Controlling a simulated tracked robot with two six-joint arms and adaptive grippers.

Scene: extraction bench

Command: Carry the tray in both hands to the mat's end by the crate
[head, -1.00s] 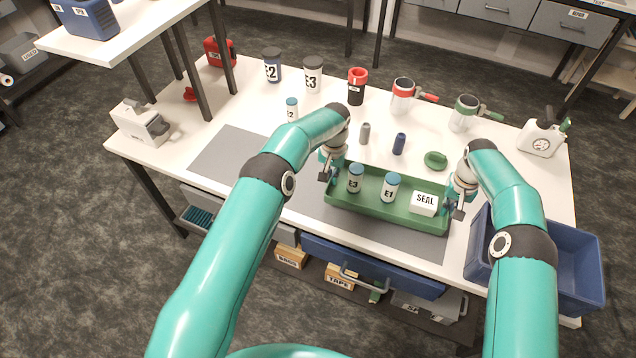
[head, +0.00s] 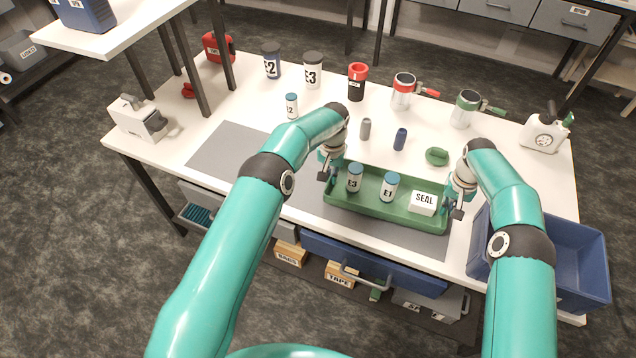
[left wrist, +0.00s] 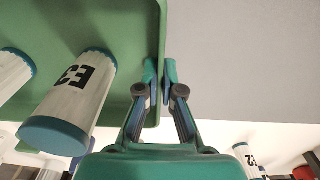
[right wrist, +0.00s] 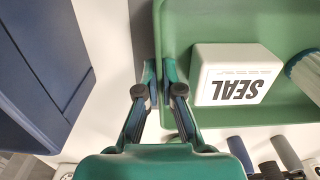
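The green tray (head: 385,215) is over the crate-side part of the grey mat (head: 232,150). It looks level; I cannot tell whether it touches the mat. It holds a bottle E3 (head: 354,178), a bottle E1 (head: 389,187) and a white SEAL box (head: 423,203), all upright. My left gripper (left wrist: 161,75) is shut on the tray's left end wall, one finger on each side. My right gripper (right wrist: 159,75) is shut on its right end wall, beside the SEAL box. The blue crate (head: 580,245) is just right of my right gripper.
Behind the tray stand a grey vial (head: 365,129), a dark blue vial (head: 400,139) and a green round item (head: 437,157). Several jars and a white jug (head: 545,135) stand further back. The mat's left part is clear. An open blue drawer (head: 370,265) juts out at the front.

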